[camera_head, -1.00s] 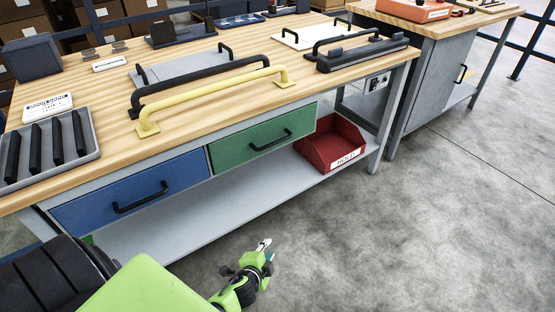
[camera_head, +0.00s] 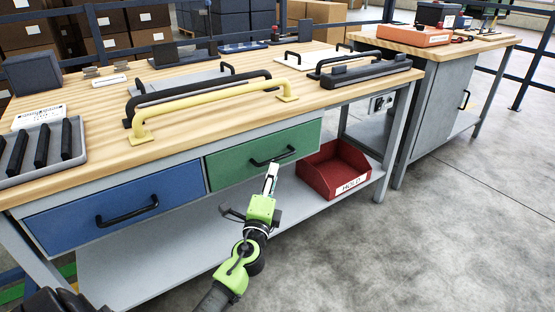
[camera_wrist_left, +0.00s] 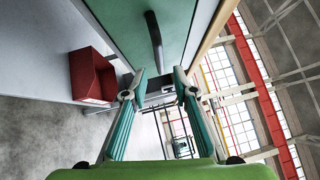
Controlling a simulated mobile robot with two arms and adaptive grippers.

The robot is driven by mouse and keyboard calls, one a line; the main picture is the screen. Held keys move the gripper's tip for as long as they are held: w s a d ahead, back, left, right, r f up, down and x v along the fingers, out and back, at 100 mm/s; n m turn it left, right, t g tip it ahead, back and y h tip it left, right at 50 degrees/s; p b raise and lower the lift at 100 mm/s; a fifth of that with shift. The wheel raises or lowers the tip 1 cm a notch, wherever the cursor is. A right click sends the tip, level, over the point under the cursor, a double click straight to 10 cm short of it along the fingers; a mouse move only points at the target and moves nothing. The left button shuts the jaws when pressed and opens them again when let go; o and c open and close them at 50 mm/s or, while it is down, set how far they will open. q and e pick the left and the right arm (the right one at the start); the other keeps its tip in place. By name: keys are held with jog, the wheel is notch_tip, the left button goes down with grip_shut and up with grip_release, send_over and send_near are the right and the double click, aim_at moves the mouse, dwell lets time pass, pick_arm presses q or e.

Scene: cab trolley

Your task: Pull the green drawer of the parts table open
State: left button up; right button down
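The green drawer (camera_head: 235,167) is shut under the wooden top of the parts table (camera_head: 95,112), its front in line with the blue drawer beside it. Its black bar handle (camera_head: 273,158) also shows in the left wrist view (camera_wrist_left: 154,38). My left gripper (camera_head: 271,172) is just in front of and below this handle in the head view. In the left wrist view, its two fingers (camera_wrist_left: 160,76) are apart with nothing between them, and the handle lies just beyond the fingertips. I cannot tell whether a fingertip touches it. My right gripper is not in view.
The blue drawer (camera_head: 120,203) with its black handle is left of the green one. A red bin (camera_head: 330,172) stands on the lower shelf, to the right. Yellow and black bar handles lie on the tabletop. Grey floor (camera_head: 450,230) in front is clear.

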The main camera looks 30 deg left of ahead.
aim_at(277, 159)
pick_arm(q)
jog(key=shift+b+x, duration=0.3)
jog(key=shift+x, duration=3.8)
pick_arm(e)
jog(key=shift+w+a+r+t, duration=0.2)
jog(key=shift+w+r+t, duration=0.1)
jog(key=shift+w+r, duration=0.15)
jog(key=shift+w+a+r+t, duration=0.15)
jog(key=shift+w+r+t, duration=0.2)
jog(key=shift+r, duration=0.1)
pick_arm(q)
jog(key=shift+f, duration=0.1)
grip_shut()
